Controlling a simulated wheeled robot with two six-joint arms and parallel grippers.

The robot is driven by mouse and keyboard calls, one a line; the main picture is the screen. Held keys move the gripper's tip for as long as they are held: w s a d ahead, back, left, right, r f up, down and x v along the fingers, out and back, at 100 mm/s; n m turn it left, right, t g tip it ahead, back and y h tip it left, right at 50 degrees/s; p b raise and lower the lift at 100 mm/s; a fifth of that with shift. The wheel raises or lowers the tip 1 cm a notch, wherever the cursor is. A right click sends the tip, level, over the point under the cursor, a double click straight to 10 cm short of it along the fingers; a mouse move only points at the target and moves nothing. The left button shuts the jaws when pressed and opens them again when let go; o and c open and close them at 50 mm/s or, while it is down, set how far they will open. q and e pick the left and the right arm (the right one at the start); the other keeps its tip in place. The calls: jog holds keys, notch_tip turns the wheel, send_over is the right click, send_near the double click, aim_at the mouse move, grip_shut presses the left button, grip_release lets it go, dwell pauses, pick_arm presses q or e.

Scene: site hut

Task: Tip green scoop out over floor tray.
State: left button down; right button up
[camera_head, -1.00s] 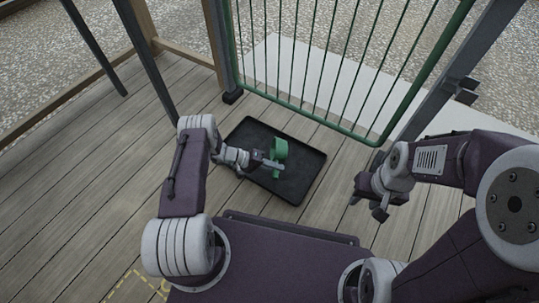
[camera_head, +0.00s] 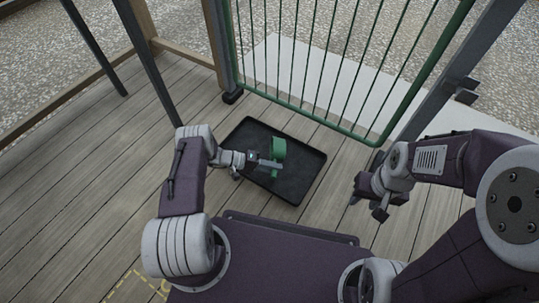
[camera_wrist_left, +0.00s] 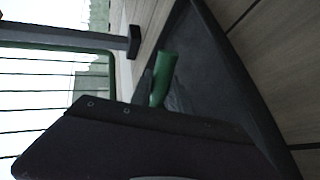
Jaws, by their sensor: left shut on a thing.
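The green scoop (camera_head: 279,148) is held over the black floor tray (camera_head: 300,185) in the head view. My left gripper (camera_head: 272,163) is shut on the scoop above the tray. In the left wrist view part of the scoop (camera_wrist_left: 164,78) shows beyond the dark gripper body, with the tray (camera_wrist_left: 215,75) behind it. The scoop's contents, if any, cannot be made out. My right gripper (camera_head: 378,201) hangs empty over the floor, right of the tray; its finger gap is too small to judge.
A green barred gate (camera_head: 340,75) stands behind the tray, with a grey post (camera_head: 440,95) at right. Wooden posts and dark poles stand at left. The plank floor (camera_head: 90,170) is clear left of the tray.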

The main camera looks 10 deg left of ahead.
pick_arm(q)
jog(key=shift+a+r+t+h, duration=0.15)
jog(key=shift+a+r+h, duration=0.05)
jog(key=shift+r+h, duration=0.3)
jog(key=shift+a+r+t+h, duration=0.15)
jog(key=shift+r+h, duration=0.2)
jog(key=shift+h, duration=0.15)
jog(key=shift+s+a+h, duration=0.15)
jog(key=shift+a+h, duration=0.15)
jog(key=shift+h, duration=0.6)
dwell(0.5)
jog(key=shift+r, duration=0.1)
dwell(2.4)
